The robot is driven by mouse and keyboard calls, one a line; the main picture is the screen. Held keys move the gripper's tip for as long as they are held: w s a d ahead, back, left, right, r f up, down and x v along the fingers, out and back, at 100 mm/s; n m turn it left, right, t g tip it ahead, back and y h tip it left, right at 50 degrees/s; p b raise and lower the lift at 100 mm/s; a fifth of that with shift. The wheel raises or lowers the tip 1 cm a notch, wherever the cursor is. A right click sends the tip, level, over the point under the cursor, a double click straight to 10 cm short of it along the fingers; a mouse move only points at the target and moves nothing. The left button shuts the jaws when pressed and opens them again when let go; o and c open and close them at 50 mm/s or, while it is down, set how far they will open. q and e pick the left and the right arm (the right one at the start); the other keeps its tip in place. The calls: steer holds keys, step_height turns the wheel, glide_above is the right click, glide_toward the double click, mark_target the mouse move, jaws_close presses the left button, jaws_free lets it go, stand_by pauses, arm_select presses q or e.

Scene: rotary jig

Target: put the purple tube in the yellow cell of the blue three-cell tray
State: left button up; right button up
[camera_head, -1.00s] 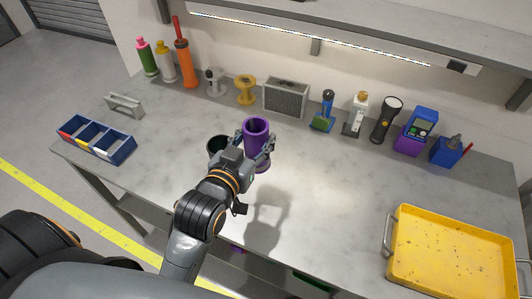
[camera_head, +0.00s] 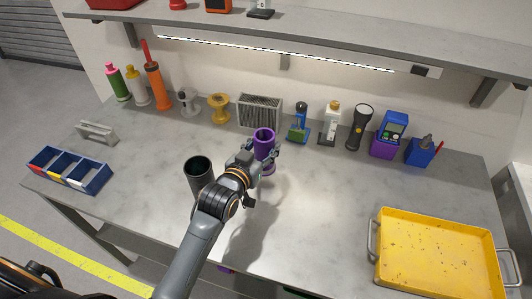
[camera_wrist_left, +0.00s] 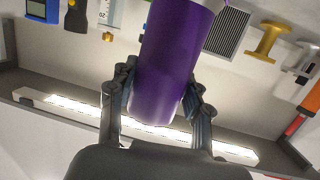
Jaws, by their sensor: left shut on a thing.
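The purple tube (camera_head: 264,140) is upright between the fingers of my left gripper (camera_head: 266,158), near the middle of the table. My left gripper is shut on it; the fingers press both sides of the tube in the left wrist view (camera_wrist_left: 165,70). I cannot tell whether the tube's foot touches the table. The blue three-cell tray (camera_head: 88,185) sits at the table's left end, with white, yellow and red labels on its front. The yellow label (camera_head: 55,174) marks its middle cell. The cells look empty. My right gripper is not in view.
A dark open cup (camera_head: 199,175) stands just left of my gripper. A grey handle (camera_head: 97,133) lies behind the tray. Bottles, spools, a grey box (camera_head: 260,112) and tools line the back. A yellow tray (camera_head: 438,255) fills the front right. The table between cup and blue tray is clear.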

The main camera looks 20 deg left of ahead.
mark_target(266, 155)
arm_select(q)
steer(key=shift+w+f, duration=1.05)
steer(key=shift+f, duration=0.05)
steer(key=shift+w+f+p, duration=0.2)
steer(key=shift+f+p, duration=0.25)
steer(key=shift+f, duration=1.4)
steer(key=shift+d, duration=0.1)
steer(key=shift+f, duration=0.15)
steer(key=o, duration=1.3)
steer(key=shift+c, duration=0.2)
